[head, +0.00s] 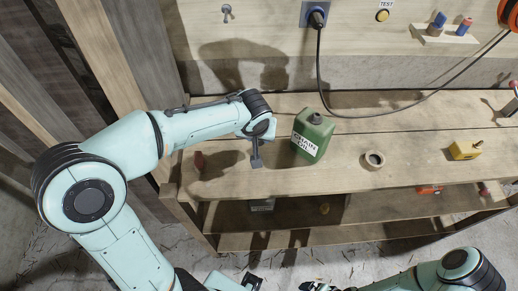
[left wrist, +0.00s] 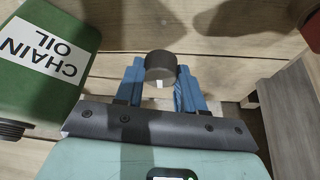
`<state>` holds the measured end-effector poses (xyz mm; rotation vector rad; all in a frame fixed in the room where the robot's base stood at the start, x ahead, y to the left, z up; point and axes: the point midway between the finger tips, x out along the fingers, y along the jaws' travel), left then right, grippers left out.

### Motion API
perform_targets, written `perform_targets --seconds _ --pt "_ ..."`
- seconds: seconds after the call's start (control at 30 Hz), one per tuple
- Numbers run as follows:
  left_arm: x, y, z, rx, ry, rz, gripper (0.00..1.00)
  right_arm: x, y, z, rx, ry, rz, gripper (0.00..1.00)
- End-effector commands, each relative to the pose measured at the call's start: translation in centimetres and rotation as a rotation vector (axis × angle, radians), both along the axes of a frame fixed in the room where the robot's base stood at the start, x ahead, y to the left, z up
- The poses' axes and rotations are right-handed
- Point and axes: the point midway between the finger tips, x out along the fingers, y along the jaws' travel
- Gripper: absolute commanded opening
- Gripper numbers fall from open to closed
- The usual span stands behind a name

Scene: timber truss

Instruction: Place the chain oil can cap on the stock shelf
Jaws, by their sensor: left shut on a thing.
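My left gripper (head: 256,158) is above the wooden bench, just left of the green chain oil can (head: 312,137). In the left wrist view, its blue fingers (left wrist: 160,84) are shut on a dark round cap (left wrist: 160,65). The cap is off the can, whose label and dark threaded neck (left wrist: 12,130) show at the left of that view. In the head view the can stands upright on the bench. A wooden shelf (head: 285,213) runs below the bench top. My right gripper (head: 318,286) is partly cut off at the bottom edge, and its fingers are unclear.
A tape roll (head: 373,160) and a yellow tool (head: 466,149) stand on the bench top (head: 420,145) to the right. A few small items, including an orange one (head: 430,189), lie on the level below. A black cable (head: 347,113) hangs behind the can.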

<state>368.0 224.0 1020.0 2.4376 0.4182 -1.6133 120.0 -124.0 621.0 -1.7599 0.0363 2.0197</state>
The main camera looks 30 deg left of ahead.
Motion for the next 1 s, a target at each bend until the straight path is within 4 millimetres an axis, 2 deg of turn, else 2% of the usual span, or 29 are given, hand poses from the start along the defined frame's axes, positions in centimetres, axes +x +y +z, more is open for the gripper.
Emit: perform_targets --seconds 0.03,0.23,0.5,0.97,1.0 --pt "-0.1 0.0 -1.0 0.0 0.004 -0.001 0.0 -0.1 0.0 -0.2 0.0 0.001 0.0 1.0" --pt "0.0 0.1 -2.6 0.001 0.001 0.0 0.0 -0.2 0.0 -0.4 0.0 0.002 0.0 1.0" --pt "0.0 0.0 -6.3 0.001 0.002 -0.001 0.0 -0.6 0.0 -1.0 0.0 0.006 0.0 1.0" --pt "0.0 0.0 -6.8 0.0 0.0 0.0 0.0 -0.8 0.0 -1.5 0.0 0.009 0.0 1.0" --pt "0.0 0.0 -6.7 0.0 0.0 0.0 0.48 -0.8 0.0 -1.4 0.0 0.009 0.0 1.0"
